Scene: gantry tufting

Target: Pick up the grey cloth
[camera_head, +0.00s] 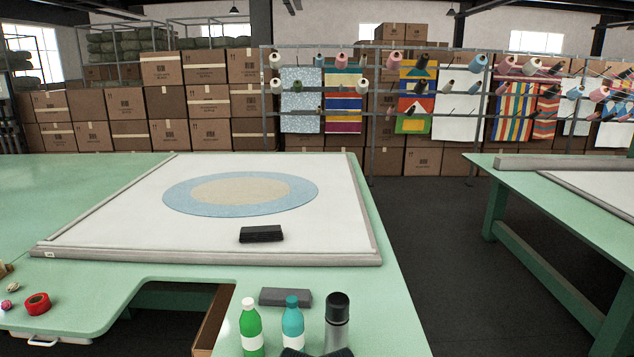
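A flat, dark grey rectangular piece (285,297), which looks like the folded grey cloth, lies on the green table just in front of the white frame's near edge. It sits behind the bottles, and the teal bottle's top overlaps its front edge. A black ridged block (261,234) lies on the white tufting frame; I cannot tell whether it is cloth or a tool. Neither of my grippers can be made out in the head view.
A green bottle (251,328), a teal bottle (292,325) and a dark-capped bottle (337,322) stand close in front of the grey piece. Dark shapes at the bottom edge are cut off. A red tape roll (37,303) lies left, beyond a table cut-out. The white frame (120,225) lies behind.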

